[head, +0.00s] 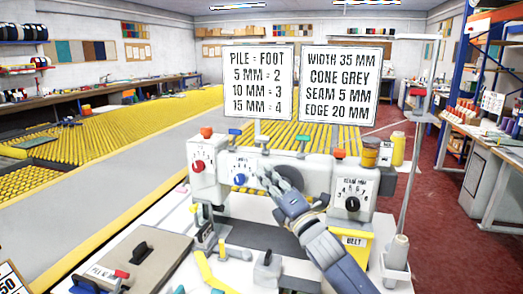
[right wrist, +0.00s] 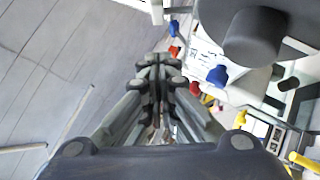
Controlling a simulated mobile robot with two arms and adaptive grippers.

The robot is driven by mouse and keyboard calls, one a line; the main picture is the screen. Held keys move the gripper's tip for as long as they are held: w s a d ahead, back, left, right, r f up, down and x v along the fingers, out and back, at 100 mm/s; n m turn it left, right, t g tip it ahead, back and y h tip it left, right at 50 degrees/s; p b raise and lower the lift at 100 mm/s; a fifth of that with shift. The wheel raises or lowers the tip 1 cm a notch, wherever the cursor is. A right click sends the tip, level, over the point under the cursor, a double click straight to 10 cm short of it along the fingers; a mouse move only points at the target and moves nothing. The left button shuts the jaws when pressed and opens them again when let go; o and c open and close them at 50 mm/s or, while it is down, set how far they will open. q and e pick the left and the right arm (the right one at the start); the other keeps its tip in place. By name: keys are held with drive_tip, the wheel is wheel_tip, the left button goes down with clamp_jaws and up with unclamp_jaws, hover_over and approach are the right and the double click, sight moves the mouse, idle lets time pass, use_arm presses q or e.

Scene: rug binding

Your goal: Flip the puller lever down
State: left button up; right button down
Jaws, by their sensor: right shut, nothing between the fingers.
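The white sewing machine (head: 300,178) stands on a pale table in the middle of the head view. It carries several coloured knobs and levers; I cannot tell from the labels which is the puller lever. My right gripper (head: 266,176) is shut and empty before the front, right of the blue dial. In the right wrist view its fingers (right wrist: 158,64) are together. My left gripper is out of view.
Two sign boards (head: 258,82) stand behind the machine. A thread stand with a cone (head: 397,252) is at the right. A grey board with a black handle (head: 139,252) lies at the front left. A yellow belt box (head: 352,246) is beside my right arm.

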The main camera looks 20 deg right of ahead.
sight(264, 146)
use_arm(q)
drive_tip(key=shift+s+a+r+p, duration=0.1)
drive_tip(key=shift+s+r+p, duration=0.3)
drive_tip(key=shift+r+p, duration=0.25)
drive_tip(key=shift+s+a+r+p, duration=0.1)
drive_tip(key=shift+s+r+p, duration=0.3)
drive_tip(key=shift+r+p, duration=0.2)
use_arm(e)
drive_tip(key=w+r, duration=0.3)
drive_tip(key=w, duration=0.4)
drive_tip(key=shift+w+d+r, duration=0.2)
drive_tip(key=shift+d+r, duration=0.15)
drive_tip(key=shift+r, duration=0.05)
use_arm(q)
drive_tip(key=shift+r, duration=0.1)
